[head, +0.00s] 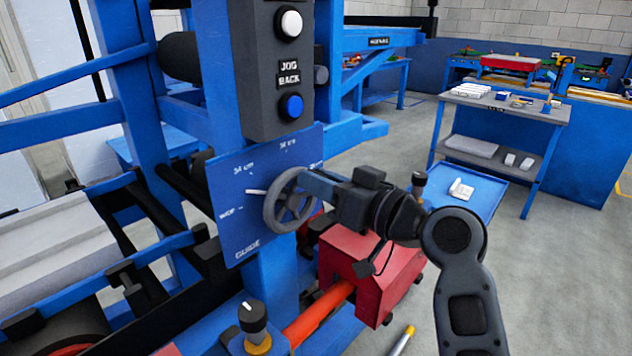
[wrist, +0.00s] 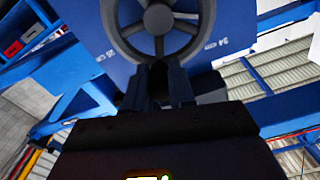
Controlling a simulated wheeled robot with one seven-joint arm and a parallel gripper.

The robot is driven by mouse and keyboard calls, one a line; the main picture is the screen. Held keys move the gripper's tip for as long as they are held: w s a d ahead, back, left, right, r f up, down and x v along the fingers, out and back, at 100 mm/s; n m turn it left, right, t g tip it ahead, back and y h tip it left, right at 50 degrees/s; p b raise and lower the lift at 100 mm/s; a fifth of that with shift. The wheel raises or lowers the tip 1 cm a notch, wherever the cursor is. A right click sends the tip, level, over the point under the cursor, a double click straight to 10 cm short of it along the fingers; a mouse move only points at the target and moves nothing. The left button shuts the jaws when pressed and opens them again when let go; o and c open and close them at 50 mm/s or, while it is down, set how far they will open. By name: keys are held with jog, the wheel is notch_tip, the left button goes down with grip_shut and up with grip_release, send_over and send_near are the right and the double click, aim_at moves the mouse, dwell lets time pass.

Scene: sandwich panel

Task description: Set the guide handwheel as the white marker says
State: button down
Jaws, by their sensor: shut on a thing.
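The guide handwheel (head: 289,201) is a grey spoked wheel on the blue guide panel (head: 232,215). A white pointer (head: 256,192) sticks out at the wheel's left. It points left, between the lower-left mark, whose label I cannot read surely, and the upper-left mark, which seems to read 34 cm. More marks run along the panel's top and right. My gripper (head: 306,184) comes in from the right and is shut on the wheel's rim at its upper right. In the wrist view the handwheel (wrist: 158,19) is straight ahead, with its rim at my fingers (wrist: 158,78).
Above the panel is a black box (head: 281,75) with a white button and a blue JOG BACK button. A red housing (head: 385,277) sits below my forearm. A black knob (head: 252,317) stands at the bottom. Clear floor lies to the right, before a grey-topped bench (head: 500,103).

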notch_tip(320, 180, down, 6)
jog(key=w+d+m+p, duration=0.2)
jog(key=m+p, duration=0.2)
jog(key=m, duration=1.2)
jog(key=shift+w, duration=0.15)
jog(key=shift+f, duration=0.1)
jog(key=c, duration=0.9)
grip_release()
jog(key=shift+a, duration=0.1)
jog(key=shift+c, duration=0.2)
jog(key=b+v, duration=0.1)
jog(key=v, duration=0.6)
jog(key=shift+s+d, duration=0.25)
jog(key=shift+d, duration=0.1)
